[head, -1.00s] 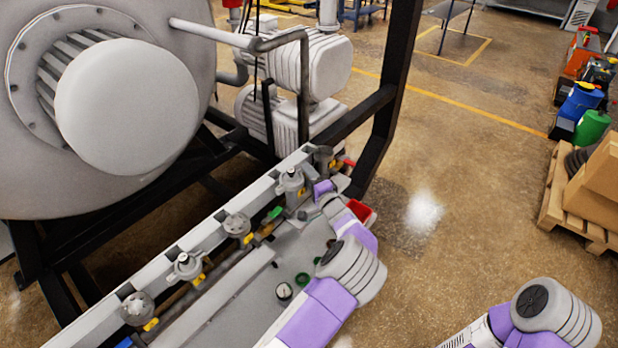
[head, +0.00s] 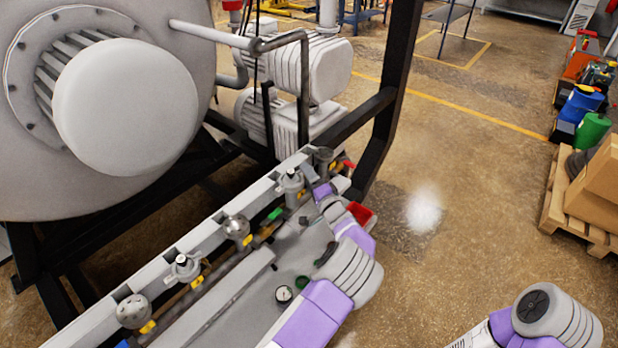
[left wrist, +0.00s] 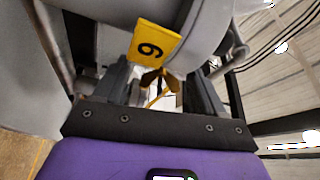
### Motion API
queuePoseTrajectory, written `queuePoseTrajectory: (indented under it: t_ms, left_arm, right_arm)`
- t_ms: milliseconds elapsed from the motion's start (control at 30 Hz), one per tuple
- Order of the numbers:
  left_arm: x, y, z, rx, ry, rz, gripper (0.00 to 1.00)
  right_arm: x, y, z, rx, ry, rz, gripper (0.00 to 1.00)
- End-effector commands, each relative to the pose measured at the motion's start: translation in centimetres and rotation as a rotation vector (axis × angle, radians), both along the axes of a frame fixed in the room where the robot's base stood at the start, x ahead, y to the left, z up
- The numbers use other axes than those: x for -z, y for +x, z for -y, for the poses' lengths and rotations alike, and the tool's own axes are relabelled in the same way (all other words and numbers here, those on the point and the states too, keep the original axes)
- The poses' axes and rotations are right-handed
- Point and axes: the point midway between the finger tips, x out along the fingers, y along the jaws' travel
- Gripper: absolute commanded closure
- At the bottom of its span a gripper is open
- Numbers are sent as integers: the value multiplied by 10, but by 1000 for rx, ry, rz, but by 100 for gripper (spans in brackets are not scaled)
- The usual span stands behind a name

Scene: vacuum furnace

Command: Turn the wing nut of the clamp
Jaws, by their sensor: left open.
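In the left wrist view a brass-coloured winged piece (left wrist: 155,79), which looks like the wing nut, shows between the fingers of my left gripper (left wrist: 160,88). The fingers are open on either side of it; I cannot tell whether they touch it. A yellow tag marked 6 (left wrist: 157,46) hangs in front of a grey rounded body, and partly hides the clamp. In the head view my left gripper (head: 309,186) is at the far end of the manifold, and my own arm hides the wing nut. My right gripper is out of view.
A grey rail (head: 205,235) carries several valves with yellow tags, such as the near valve (head: 134,311). The furnace's black frame (head: 385,125) stands close behind my left gripper. A red bin (head: 360,214) is beside my arm.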

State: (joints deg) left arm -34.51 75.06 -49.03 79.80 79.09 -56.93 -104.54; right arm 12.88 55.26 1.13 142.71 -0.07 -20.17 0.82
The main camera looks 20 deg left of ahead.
Motion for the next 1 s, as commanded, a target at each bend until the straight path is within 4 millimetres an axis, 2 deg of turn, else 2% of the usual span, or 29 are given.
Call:
queuePoseTrajectory:
  t_ms: [400,600,800,867,1000]
  left_arm:
    - [5,-40,46,1,-1,-1,30]
    - [6,-49,55,1,0,0,30]
    - [7,-49,56,0,-1,1,30]
    - [7,-49,55,0,-1,1,30]
    - [7,-49,55,0,-1,1,30]
  right_arm:
    - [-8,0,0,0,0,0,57]
    - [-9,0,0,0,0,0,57]
    - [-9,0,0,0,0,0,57]
    - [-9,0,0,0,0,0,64]
    - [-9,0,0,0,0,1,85]
